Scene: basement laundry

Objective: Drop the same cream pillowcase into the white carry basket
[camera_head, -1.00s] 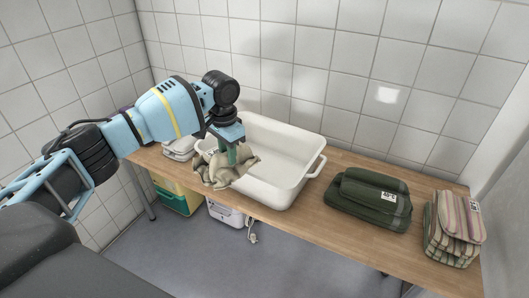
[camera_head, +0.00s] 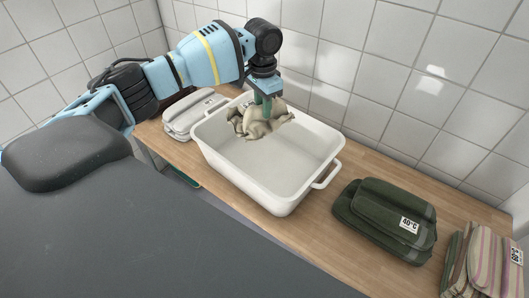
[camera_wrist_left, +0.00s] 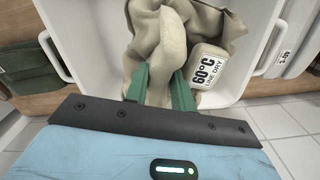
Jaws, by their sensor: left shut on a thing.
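The cream pillowcase (camera_head: 258,124) is a crumpled cloth hanging from my left gripper (camera_head: 263,101). The green fingers are shut on it, over the back left part of the white carry basket (camera_head: 215,152). In the left wrist view the pillowcase (camera_wrist_left: 160,40) bunches around the fingers (camera_wrist_left: 160,88), with a tag reading "60°C LINE DRY" (camera_wrist_left: 207,70). The basket (camera_wrist_left: 85,50) lies below and around it there. I cannot tell whether the cloth touches the basket floor. My right gripper is not in view.
A wooden bench (camera_head: 300,243) carries the basket. A grey-white folded stack (camera_head: 188,114) sits left of it. A dark green folded stack (camera_head: 385,220) and a striped stack (camera_head: 485,262) lie to the right. A tiled wall (camera_head: 360,60) stands behind.

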